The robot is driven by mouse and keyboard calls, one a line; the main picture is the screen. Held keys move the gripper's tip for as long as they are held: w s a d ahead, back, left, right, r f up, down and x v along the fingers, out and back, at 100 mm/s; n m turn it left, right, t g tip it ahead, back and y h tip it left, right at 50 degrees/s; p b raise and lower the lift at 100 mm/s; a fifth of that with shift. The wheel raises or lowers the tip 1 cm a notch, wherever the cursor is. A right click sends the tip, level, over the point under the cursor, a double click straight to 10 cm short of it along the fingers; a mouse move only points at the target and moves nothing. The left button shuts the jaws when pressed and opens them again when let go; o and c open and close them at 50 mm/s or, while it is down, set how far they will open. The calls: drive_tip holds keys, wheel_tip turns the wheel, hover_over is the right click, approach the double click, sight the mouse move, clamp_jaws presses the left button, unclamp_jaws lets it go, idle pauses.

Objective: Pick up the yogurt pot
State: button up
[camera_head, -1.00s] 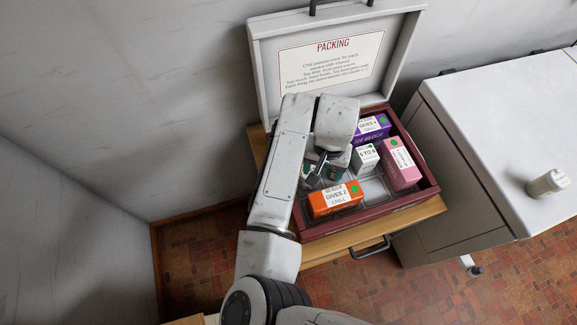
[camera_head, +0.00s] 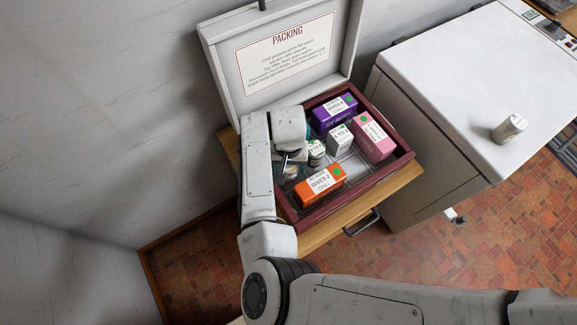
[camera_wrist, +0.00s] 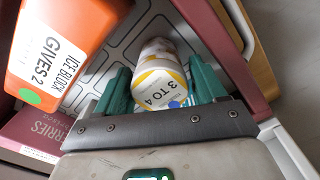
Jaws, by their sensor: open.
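A white pot with yellow markings, labelled "3 TO 4" (camera_wrist: 158,75), lies between my gripper's green fingers in the wrist view; I take it as the yogurt pot. My gripper (camera_wrist: 162,92) is open, one finger on each side of the pot; I cannot tell whether they touch it. In the head view my gripper (camera_head: 290,160) is down inside the left part of the maroon crate (camera_head: 350,196), and my arm mostly hides the pot there.
An orange ice block (camera_head: 320,185) is close beside my gripper, also in the wrist view (camera_wrist: 58,45). A small round pot (camera_head: 316,153), white carton (camera_head: 340,140), purple box (camera_head: 333,113) and pink box (camera_head: 373,138) share the crate. The raised lid (camera_head: 283,60) stands behind.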

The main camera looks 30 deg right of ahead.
drive_tip(key=shift+f, duration=1)
drive_tip(key=c, duration=0.9)
